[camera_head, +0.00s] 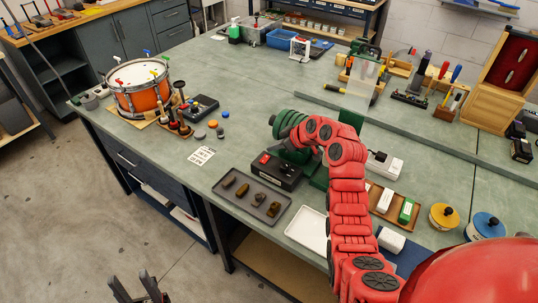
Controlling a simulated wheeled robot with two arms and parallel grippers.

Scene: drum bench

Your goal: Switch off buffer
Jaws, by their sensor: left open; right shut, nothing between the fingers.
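The buffer (287,121) is a green machine on the bench, partly covered by my red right arm. In front of it is a black control box (277,172) with a red switch (265,158) on its top left. I cannot tell the switch's position. My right arm reaches up from the lower right and bends over the buffer, its wrist end close behind the box. I cannot make out its fingers there. My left gripper (138,287) is low at the bottom edge, open and empty, over the floor and away from the bench.
A dark tray (253,211) with several small parts lies in front of the box, and a white tray (306,232) beside it. An orange drum (138,87) stands at the left. Open bench lies behind the drum and buffer. A wooden tray (397,217) is right of my arm.

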